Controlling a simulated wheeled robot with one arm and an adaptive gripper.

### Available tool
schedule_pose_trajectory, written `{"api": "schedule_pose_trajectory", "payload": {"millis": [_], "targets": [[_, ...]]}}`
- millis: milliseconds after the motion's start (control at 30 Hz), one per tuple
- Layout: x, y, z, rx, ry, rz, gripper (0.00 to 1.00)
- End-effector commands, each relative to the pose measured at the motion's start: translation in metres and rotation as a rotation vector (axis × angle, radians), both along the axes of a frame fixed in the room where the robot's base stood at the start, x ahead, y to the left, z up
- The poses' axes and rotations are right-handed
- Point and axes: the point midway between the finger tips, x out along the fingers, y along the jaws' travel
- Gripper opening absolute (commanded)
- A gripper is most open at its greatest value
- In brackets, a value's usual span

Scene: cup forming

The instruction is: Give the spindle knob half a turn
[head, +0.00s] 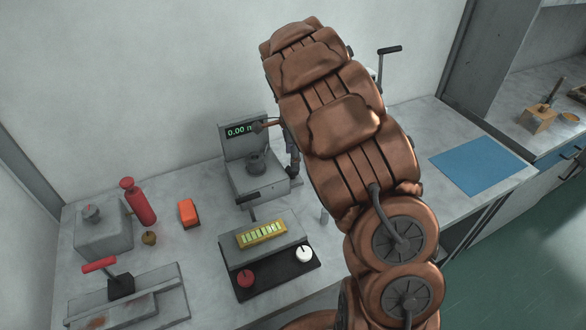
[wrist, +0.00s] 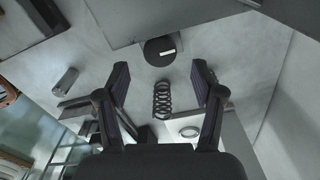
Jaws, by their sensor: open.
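In the wrist view a dark round knob (wrist: 160,50) with a short white mark on its face sits beyond my fingertips; it looks like the spindle knob. My gripper (wrist: 162,72) is open, with one finger on each side of the picture. The knob lies between the lines of the fingers and a little past their tips, and no contact shows. A dark coil spring (wrist: 162,100) shows between the fingers, nearer the palm. In the head view my copper arm hides most of my gripper and what is behind it, and I cannot pick out the spindle knob there.
In the head view a grey device with a green display (head: 239,131) stands beside my arm. A red bottle (head: 138,201), an orange block (head: 188,213) and a red-handled press (head: 121,285) are at left. A blue mat (head: 482,165) lies on clear bench at right.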

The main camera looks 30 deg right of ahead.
Motion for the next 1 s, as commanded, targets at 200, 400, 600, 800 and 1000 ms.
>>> {"api": "schedule_pose_trajectory", "payload": {"millis": [200, 400, 600, 800, 1000], "targets": [[-0.002, 0.001, -0.032, 0.003, 0.006, 0.001, 0.67], [0.000, 0.001, -0.053, 0.001, 0.002, 0.002, 0.67], [0.000, 0.000, -0.057, 0.000, 0.000, 0.002, 0.67], [0.000, 0.000, -0.057, 0.000, -0.001, 0.002, 0.57], [0.000, 0.000, -0.057, 0.000, -0.001, 0.002, 0.36]]}}
